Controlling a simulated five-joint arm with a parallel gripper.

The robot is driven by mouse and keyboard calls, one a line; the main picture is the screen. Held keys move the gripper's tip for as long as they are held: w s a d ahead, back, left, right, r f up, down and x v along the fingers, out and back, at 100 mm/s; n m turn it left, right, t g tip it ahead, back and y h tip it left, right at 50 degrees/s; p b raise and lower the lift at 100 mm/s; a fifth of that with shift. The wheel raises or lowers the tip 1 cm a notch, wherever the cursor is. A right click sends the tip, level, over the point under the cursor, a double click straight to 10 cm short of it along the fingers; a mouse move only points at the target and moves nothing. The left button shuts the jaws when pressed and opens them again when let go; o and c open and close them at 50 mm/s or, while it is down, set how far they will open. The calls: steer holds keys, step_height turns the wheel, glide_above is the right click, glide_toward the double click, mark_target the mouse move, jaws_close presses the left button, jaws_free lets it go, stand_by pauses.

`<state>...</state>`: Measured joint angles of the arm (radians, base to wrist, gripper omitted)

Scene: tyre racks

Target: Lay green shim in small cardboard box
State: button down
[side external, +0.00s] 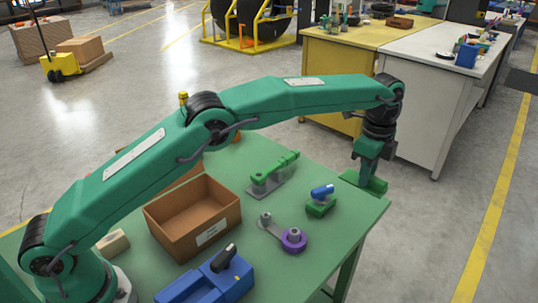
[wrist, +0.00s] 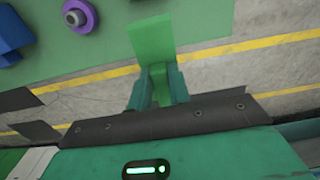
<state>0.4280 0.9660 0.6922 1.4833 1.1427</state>
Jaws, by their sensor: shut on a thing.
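The green shim (wrist: 152,42) is a flat bright green piece between the fingers of my gripper (wrist: 158,90) in the wrist view. My gripper (side external: 366,165) is shut on it near the right corner of the green table in the side view. The shim (side external: 372,185) shows there below the fingers, partly blending with the green table; whether it touches the table I cannot tell. The small cardboard box (side external: 222,234) is open, brown, with a white label, and stands left of the table's middle, well to the left of my gripper. Its visible inside looks empty.
A green toggle clamp (side external: 273,174), a blue-topped green block (side external: 321,200) and a grey link with a purple ring (side external: 293,239) lie between box and gripper. A blue tool (side external: 215,280) and a beige block (side external: 113,242) lie near the front. Another brown box edge shows behind.

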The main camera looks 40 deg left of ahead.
steer(key=shift+r, duration=0.5)
steer(key=shift+s+a+r+n, duration=0.15)
steer(key=shift+a+n, duration=0.1)
steer(key=shift+a, duration=0.4)
steer(key=shift+w+a+r+n, duration=0.15)
steer(key=shift+a+n, duration=0.1)
steer(key=shift+a, duration=0.35)
steer(key=s+a+r+n, duration=0.2)
steer(key=s+a+n, duration=0.15)
steer(key=a, duration=0.55)
steer(key=n, duration=1.4)
glide_above(195, 215)
steer(key=s+d, duration=0.2)
steer(key=d, duration=0.1)
step_height(195, 215, down, 3)
steer(key=shift+m, duration=0.25)
steer(key=shift+w+d+f, duration=0.1)
steer(key=shift+d+f, duration=0.05)
steer(key=shift+f, duration=2.55)
steer(key=shift+w+d+f, duration=0.1)
steer(key=shift+f, duration=2.55)
steer(key=shift+f, duration=2.1)
